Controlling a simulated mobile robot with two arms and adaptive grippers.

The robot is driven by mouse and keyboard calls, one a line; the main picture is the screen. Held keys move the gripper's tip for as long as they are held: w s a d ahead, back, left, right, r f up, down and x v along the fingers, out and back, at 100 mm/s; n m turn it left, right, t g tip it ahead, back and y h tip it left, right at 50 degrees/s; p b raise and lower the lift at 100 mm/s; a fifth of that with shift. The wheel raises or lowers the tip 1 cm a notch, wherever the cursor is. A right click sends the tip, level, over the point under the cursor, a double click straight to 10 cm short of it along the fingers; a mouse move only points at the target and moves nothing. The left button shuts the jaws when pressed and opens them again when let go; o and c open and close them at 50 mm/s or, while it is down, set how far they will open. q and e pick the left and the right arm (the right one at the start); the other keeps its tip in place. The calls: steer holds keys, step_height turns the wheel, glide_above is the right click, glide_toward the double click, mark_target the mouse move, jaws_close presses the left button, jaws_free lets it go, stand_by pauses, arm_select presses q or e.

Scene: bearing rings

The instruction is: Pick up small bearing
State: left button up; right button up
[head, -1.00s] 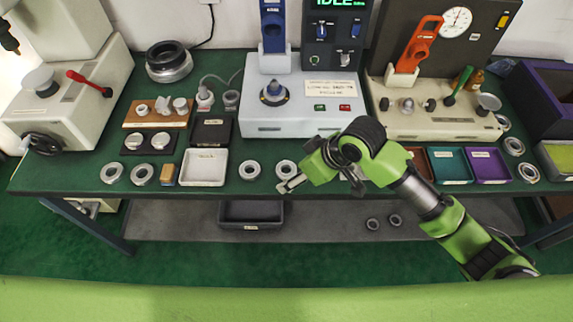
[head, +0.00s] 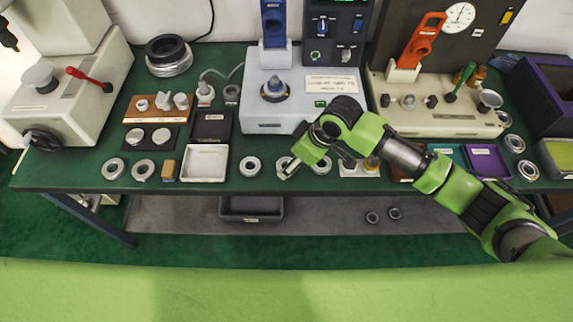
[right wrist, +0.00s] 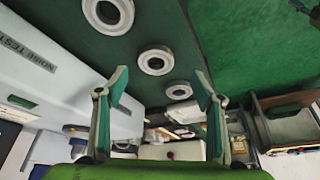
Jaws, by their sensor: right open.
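Several steel bearing rings lie along the front of the green table. In the head view they include a left-hand ring (head: 250,167), a partly covered ring (head: 282,162) and a right-hand ring (head: 321,166). My right gripper (head: 288,170) is open at the table's front edge, over the partly covered ring. In the right wrist view the open fingers (right wrist: 160,95) are empty, with a far ring (right wrist: 179,91) and a middle ring (right wrist: 155,61) between or beyond them and a near ring (right wrist: 108,13) above. My left gripper is not in view.
A white tray (head: 204,163) and two more rings (head: 113,168) lie to the left. A white test machine (head: 300,105) stands behind the rings. Coloured bins (head: 487,160) sit at right, partly behind my arm. A lower shelf (head: 320,217) holds a dark bin and two rings.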

mark_target(283, 161)
steer(key=shift+w+p+x, duration=0.15)
steer(key=shift+p+x, duration=0.2)
steer(key=shift+x, duration=1)
steer(key=shift+w+p+x, duration=0.15)
steer(key=shift+p+x, duration=0.15)
steer(key=shift+x, duration=1)
steer(key=shift+d, duration=0.15)
steer(key=shift+r, duration=0.1)
steer(key=c, duration=1.4)
